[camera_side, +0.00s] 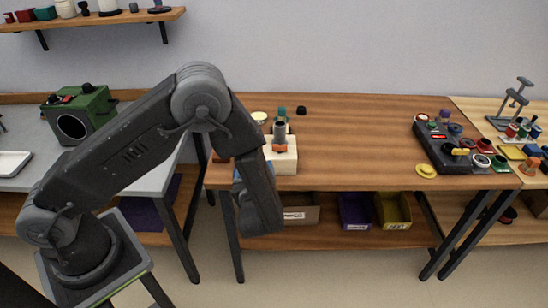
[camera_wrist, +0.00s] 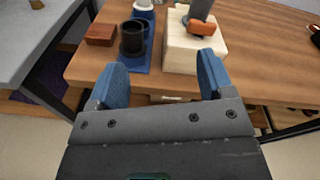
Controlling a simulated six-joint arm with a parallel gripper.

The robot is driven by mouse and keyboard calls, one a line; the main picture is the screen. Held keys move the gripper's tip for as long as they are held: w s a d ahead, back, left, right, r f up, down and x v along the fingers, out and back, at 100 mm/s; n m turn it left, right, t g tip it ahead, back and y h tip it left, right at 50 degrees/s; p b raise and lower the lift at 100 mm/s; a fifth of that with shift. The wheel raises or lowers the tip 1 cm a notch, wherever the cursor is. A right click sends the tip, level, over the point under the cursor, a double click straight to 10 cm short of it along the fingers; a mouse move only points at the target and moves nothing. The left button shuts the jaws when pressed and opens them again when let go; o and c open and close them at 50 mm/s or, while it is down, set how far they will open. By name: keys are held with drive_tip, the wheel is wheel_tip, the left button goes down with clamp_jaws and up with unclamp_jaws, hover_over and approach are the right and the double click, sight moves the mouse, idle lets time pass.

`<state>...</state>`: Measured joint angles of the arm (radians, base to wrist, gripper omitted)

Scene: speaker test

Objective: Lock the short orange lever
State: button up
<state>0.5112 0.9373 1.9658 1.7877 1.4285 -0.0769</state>
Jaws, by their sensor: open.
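A short orange lever (camera_wrist: 200,28) sits on the front of a grey cylinder (camera_wrist: 201,9) mounted on a cream block (camera_wrist: 188,55). In the side view the lever (camera_side: 280,148) shows at the table's left end, on the cream block (camera_side: 286,163). My gripper (camera_wrist: 160,63) is open and empty, its two blue fingers spread apart. It is in front of the table's near edge, short of the block and apart from the lever. In the side view my arm hides most of the gripper.
Left of the block, a black cup (camera_wrist: 132,38) stands on a blue mat (camera_wrist: 137,62) beside a brown block (camera_wrist: 101,34). A black control box (camera_side: 445,145) is at the table's right end. The wooden table's middle (camera_side: 350,140) is clear.

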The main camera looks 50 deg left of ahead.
drive_tip(key=a+r+n+g, duration=0.25)
drive_tip(key=n+g, duration=0.45)
drive_tip(key=n, duration=0.4)
drive_tip(key=n+g+h, duration=0.1)
drive_tip(key=n+h, duration=0.8)
drive_tip(key=n, duration=1.2)
approach(280, 145)
drive_tip(key=x, duration=0.9)
drive_tip(key=shift+f, duration=0.1)
drive_tip(key=shift+c, duration=0.4)
drive_tip(key=c, duration=0.8)
drive_tip(key=shift+m+h, duration=0.6)
drive_tip(key=shift+m, duration=0.9)
drive_tip(key=shift+c, duration=0.2)
